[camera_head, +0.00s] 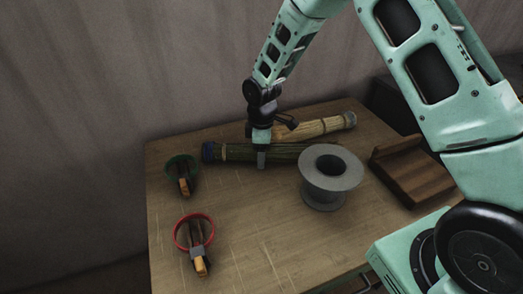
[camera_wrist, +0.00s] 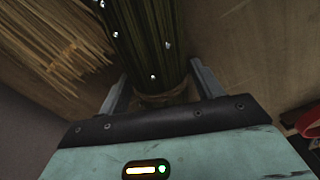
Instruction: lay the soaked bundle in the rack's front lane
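The dark green bundle, which looks like the soaked one (camera_head: 225,152), lies crosswise on the table with a dark cap at its left end. My gripper (camera_head: 262,160) points down over its middle. In the wrist view the dark bundle (camera_wrist: 150,40) runs between the two fingers of my gripper (camera_wrist: 160,85), with a gap visible on each side, so the gripper looks open. A pale straw bundle (camera_head: 325,126) lies behind it, also at the left in the wrist view (camera_wrist: 50,50). No rack with clear lanes can be made out; a brown wooden stand (camera_head: 412,175) is at the right.
A grey flanged spool (camera_head: 328,180) stands in front of the dark bundle's right end and partly hides it. A green ring (camera_head: 181,168) and a red ring (camera_head: 193,232), each with a wooden-handled tool, lie at the left. The table's front middle (camera_head: 265,245) is clear.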

